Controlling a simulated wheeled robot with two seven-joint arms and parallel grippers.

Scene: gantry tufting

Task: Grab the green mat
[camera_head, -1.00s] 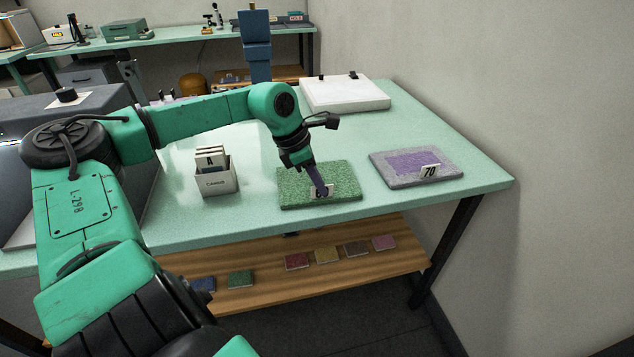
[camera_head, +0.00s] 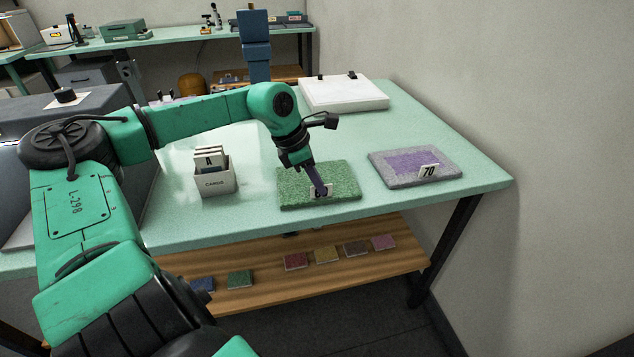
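The green mat (camera_head: 340,178) lies flat near the front edge of the pale green table (camera_head: 260,222). My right gripper is not in view.
A white card box (camera_head: 216,181) stands to the left. A white slab (camera_head: 345,94) lies behind. Small coloured samples (camera_head: 327,254) sit on the wooden shelf below.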

